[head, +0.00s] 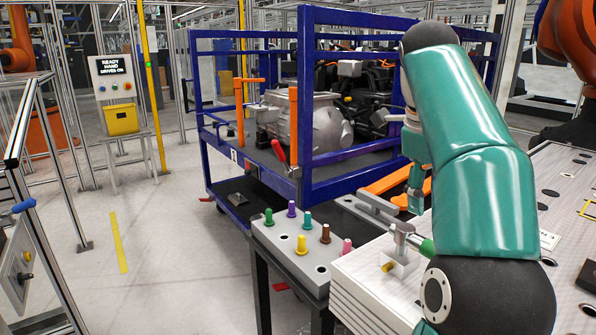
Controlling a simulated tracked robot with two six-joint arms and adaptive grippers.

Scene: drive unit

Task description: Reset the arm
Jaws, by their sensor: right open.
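My right arm (480,190), teal with black joints, rises from the lower right, bends at the top and hangs down again behind its upper link. My right gripper (416,198) is partly hidden by that link. It is open, with nothing seen in it, above the white stacked block (365,285) at the table's near left part. A silver clamp-like fitting (401,238) with a green handle stands on this block, just below the gripper; I cannot tell whether they touch. My left gripper is not in view.
A grey block (267,236) holds several coloured pegs left of the white block. A blue caged cart (225,185) with a metal drive unit (315,125) stands behind. The perforated table (560,185) lies right. A sign panel (113,75) stands far left; the floor (170,250) between is clear.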

